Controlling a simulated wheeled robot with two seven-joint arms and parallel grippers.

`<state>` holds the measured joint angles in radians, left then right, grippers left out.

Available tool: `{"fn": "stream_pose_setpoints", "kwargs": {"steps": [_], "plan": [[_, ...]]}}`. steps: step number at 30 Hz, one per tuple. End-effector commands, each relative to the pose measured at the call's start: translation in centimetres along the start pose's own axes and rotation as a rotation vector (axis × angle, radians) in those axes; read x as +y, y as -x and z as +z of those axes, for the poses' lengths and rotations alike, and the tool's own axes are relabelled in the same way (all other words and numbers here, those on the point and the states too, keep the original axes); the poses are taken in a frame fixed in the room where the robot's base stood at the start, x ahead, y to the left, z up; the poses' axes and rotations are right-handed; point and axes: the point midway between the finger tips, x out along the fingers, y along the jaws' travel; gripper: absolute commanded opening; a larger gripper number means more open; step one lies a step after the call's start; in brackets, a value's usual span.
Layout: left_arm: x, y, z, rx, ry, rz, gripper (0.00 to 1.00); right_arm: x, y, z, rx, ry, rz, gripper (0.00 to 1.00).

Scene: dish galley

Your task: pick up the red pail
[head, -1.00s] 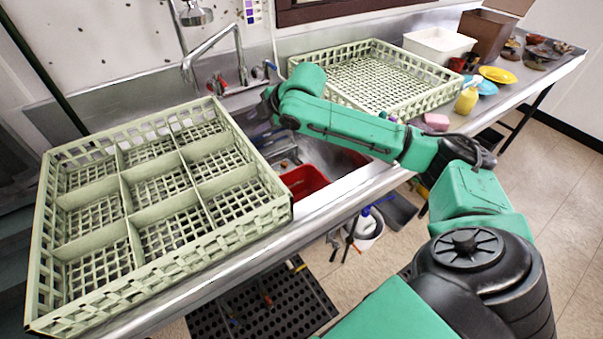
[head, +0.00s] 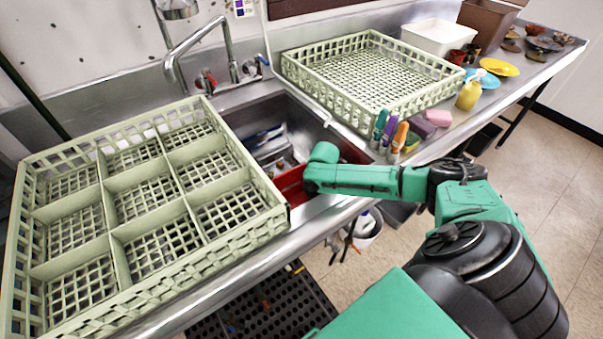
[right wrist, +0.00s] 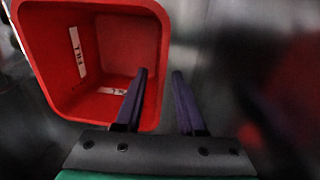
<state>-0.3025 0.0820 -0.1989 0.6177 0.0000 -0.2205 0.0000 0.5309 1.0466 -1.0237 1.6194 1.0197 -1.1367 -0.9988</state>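The red pail (head: 290,186) stands in the sink, partly hidden by my right arm and the sink's front edge. In the right wrist view the pail (right wrist: 85,22) is open towards the camera, with white labels on its inner walls. My right gripper (right wrist: 160,72) is open, its two dark fingers apart. The left finger overlaps the pail's inside and the right finger lies outside its right wall. Contact with the wall cannot be told. In the head view the right fingers are hidden below my wrist. My left gripper is not in view.
A divided green rack (head: 275,205) stands left of the sink and an open green rack (head: 345,108) right of it. Markers (head: 398,136), sponges (head: 437,117) and a yellow bottle (head: 468,95) stand by the right rack. The faucet (head: 225,35) rises behind the sink.

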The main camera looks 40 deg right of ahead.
Motion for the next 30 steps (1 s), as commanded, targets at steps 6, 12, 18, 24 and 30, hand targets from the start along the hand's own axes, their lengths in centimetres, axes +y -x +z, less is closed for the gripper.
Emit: {"fn": "stream_pose_setpoints", "kwargs": {"steps": [6, 12, 18, 24, 30], "plan": [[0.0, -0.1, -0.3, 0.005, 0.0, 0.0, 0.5, 0.1, -2.4, 0.0, 0.0, 0.001, 0.002, 0.39], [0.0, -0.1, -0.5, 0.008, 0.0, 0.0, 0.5, 0.1, -2.4, 0.0, 0.0, 0.001, 0.002, 0.16], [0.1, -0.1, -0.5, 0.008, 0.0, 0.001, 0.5, 0.1, -2.3, 0.0, 0.0, 0.001, 0.003, 0.0], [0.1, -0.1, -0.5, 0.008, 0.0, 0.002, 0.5, 0.1, -2.3, 0.0, 0.0, 0.0, 0.003, 0.0], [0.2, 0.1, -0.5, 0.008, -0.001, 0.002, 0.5, 0.3, -0.6, 0.1, 0.0, 0.0, 0.005, 0.0]]}}
